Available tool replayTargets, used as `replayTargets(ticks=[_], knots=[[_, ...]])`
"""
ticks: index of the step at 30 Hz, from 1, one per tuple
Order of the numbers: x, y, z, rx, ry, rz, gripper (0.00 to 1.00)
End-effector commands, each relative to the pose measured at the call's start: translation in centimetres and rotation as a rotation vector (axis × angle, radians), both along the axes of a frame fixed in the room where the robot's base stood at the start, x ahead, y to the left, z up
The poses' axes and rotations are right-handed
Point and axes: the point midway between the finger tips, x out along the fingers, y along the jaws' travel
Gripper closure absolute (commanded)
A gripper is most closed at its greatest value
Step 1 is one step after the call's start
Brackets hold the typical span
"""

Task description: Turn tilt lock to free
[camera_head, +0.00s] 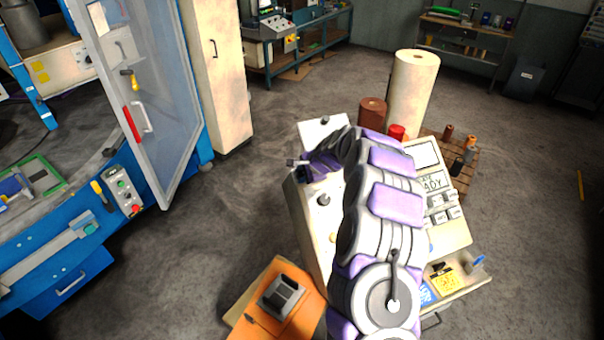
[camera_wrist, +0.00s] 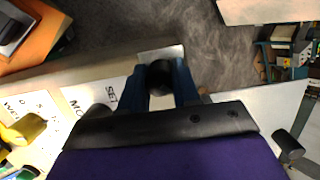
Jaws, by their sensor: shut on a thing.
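A black round knob (camera_wrist: 160,76) sits between the two blue fingers of my gripper (camera_wrist: 165,82) in the wrist view. The fingers are shut on it, one on each side. It stands at the edge of a pale console panel, beside a light metal plate. No label for a tilt lock can be read, and the lock's setting cannot be told. In the head view my gripper (camera_head: 299,166) is at the upper left of the cream console (camera_head: 308,222), and my arm covers much of the panel. The held knob is hidden there.
Another black knob (camera_head: 323,199) is on the console. A clear machine door (camera_head: 150,110) stands left, with open floor between.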

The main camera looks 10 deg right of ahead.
Motion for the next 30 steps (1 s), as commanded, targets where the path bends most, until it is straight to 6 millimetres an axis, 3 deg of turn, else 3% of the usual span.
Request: replayTargets(ticks=[10, 11, 18, 30], knots=[[0.35, -0.15, 0.6, 0.001, -0.012, -0.008, 1.0], [0.36, -0.15, 0.61, 0.001, -0.012, -0.008, 0.67], [0.3, -0.09, 0.28, 0.0, -0.005, -0.004, 0.44], [-0.18, -0.29, 0.72, 0.002, -0.001, -0.003, 0.44]])
